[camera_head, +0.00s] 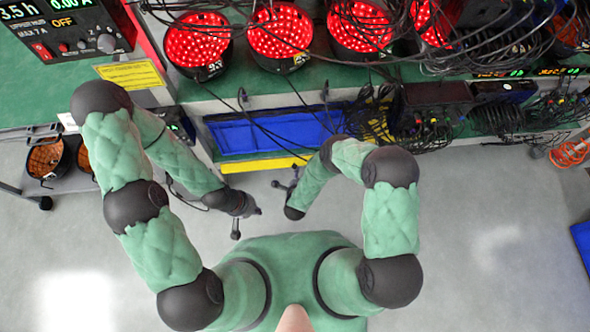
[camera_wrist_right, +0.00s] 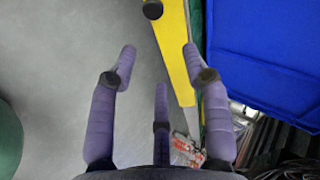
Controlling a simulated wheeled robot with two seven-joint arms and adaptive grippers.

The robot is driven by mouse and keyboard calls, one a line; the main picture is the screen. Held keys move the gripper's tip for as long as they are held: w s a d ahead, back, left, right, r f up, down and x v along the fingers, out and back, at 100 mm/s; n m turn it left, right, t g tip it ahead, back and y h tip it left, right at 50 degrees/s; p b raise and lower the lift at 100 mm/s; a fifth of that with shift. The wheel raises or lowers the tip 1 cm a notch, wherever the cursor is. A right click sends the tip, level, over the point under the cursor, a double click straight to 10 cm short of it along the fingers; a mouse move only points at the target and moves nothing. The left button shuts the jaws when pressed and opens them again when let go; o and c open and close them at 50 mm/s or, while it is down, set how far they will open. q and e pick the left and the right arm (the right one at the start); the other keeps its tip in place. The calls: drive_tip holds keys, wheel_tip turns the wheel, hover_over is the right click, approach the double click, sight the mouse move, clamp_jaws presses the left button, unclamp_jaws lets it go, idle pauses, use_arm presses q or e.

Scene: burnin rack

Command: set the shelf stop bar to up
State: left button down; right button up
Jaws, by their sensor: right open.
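The shelf stop bar appears to be the yellow bar (camera_head: 265,165) along the front of the lower shelf, below the blue bins. It also crosses the right wrist view as a long yellow strip (camera_wrist_right: 172,50) with a dark round knob at its upper end. My right gripper (camera_head: 287,178) is just in front of the bar. In its wrist view the purple fingers (camera_wrist_right: 160,62) are spread and hold nothing; the bar runs behind the right finger. Whether they touch is unclear. My left gripper (camera_head: 248,220) is left of the right one, fingers apart, empty, over the floor.
Blue bins (camera_head: 270,132) fill the lower shelf. Loose black cables (camera_head: 425,125) hang right of them. Red-lit round fixtures (camera_head: 280,38) stand on the green bench above. A power supply (camera_head: 65,28) is at upper left. A cart with dark bins (camera_head: 46,160) stands left.

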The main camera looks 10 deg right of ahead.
sight(295, 167)
drive_tip(key=s+a+f+n+t+y, duration=0.1)
drive_tip(key=s+a+n+t+y, duration=0.2)
drive_tip(key=n, duration=1.2)
drive_tip(key=shift+n+h, duration=0.3)
drive_tip(key=b+x, duration=0.1)
drive_tip(key=x, duration=0.2)
drive_tip(key=d+b+x, duration=0.1)
drive_tip(key=b+x, duration=0.1)
drive_tip(key=x, duration=0.1)
drive_tip(key=b+x, duration=0.2)
drive_tip(key=x, duration=0.1)
drive_tip(key=shift+w+d+f, duration=0.25)
drive_tip(key=shift+w, duration=0.05)
clamp_jaws()
